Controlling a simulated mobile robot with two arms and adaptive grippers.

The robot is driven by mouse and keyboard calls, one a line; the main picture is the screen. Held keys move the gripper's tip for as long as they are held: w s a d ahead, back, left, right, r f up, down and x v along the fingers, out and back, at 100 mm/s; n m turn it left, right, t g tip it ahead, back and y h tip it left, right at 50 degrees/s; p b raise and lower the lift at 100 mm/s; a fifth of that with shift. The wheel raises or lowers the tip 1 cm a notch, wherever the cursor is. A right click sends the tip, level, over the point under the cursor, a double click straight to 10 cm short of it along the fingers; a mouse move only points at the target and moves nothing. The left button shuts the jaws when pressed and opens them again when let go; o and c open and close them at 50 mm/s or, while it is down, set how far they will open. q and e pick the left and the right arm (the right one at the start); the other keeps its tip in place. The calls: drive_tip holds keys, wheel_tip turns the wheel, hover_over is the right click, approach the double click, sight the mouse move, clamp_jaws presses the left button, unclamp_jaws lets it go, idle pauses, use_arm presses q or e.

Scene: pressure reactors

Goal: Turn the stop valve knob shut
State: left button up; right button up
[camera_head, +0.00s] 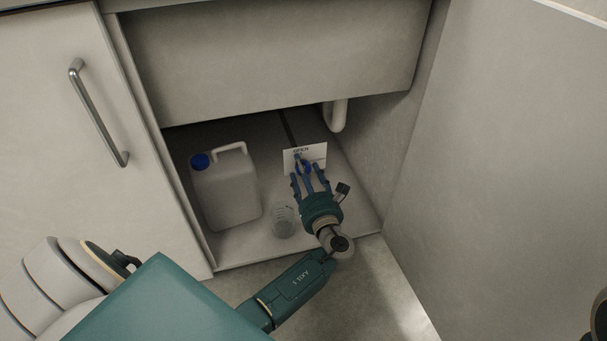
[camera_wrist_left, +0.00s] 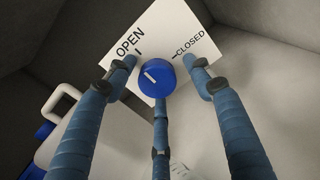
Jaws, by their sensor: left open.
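The blue stop valve knob (camera_wrist_left: 172,78) sits in front of a white plate (camera_wrist_left: 150,28) marked OPEN at left and CLOSED at right. The white line on the knob slants up and left, towards the OPEN side. In the head view the knob (camera_head: 303,168) is partly covered by my fingers. My left gripper (camera_head: 308,174) reaches into the cabinet. Its three blue fingers are open: in the left wrist view (camera_wrist_left: 162,78) two flank the knob and one comes from below, close to it. Whether they touch it I cannot tell.
A white canister (camera_head: 226,190) with a blue cap stands left in the cabinet, and a clear beaker (camera_head: 283,222) stands just left of my wrist. A drawer front (camera_head: 270,55) hangs above the opening. A pale panel (camera_head: 500,170) closes off the right side.

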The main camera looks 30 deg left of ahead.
use_arm(q)
drive_tip(key=shift+w+a, duration=0.1)
drive_tip(key=shift+a, duration=0.05)
drive_tip(key=c, duration=1.2)
